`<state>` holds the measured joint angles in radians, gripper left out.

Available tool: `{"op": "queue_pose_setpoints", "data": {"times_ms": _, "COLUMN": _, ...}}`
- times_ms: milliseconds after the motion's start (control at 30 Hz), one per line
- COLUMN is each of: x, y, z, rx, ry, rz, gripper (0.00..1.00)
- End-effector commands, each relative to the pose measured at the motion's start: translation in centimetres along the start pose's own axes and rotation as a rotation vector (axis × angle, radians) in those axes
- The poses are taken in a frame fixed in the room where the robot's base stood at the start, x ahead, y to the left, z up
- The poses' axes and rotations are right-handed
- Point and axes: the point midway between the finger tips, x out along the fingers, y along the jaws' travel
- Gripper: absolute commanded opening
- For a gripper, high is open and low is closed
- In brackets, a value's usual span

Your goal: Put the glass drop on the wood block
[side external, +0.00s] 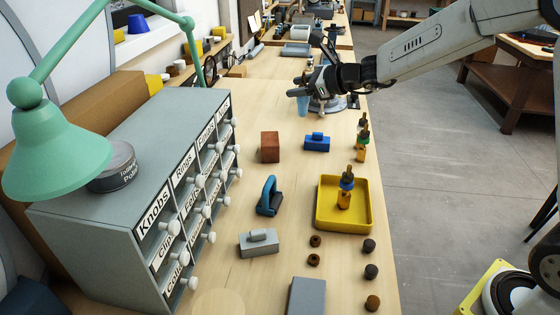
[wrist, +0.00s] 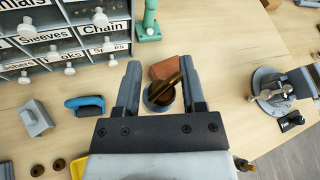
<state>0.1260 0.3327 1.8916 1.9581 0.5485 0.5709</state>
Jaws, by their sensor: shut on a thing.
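My gripper (side external: 301,92) is shut on the glass drop (side external: 303,108), a pale blue piece that hangs below the fingers, above the bench. In the wrist view the drop (wrist: 150,103) shows between the two fingers (wrist: 161,85) as a round blue-grey rim with a brown top and a brown bar across it. The wood block (side external: 270,147) is a reddish-brown cube standing on the bench, nearer the side camera than my gripper. In the wrist view the block (wrist: 165,68) lies just beyond the drop, which partly hides it. The drop appears apart from the block.
A blue block (side external: 317,143) stands right of the wood block. Bare bench surrounds the wood block.

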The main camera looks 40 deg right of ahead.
Motion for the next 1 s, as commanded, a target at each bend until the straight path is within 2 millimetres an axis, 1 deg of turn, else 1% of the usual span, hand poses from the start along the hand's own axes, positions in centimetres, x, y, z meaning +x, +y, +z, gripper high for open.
{"op": "queue_pose_setpoints", "data": {"times_ms": 167, "x": 0.3, "y": -0.1, "z": -0.1, "rx": 0.0, "ry": 0.001, "rz": 0.0, "gripper": 0.0}}
{"op": "queue_pose_setpoints", "data": {"times_ms": 367, "x": 1.7, "y": -0.5, "z": -0.4, "rx": 0.001, "ry": 0.002, "rz": 0.001, "gripper": 0.0}}
{"op": "queue_pose_setpoints", "data": {"times_ms": 1000, "x": 9.6, "y": -3.1, "z": -2.1, "rx": 0.0, "ry": 0.001, "rz": 0.001, "gripper": 0.0}}
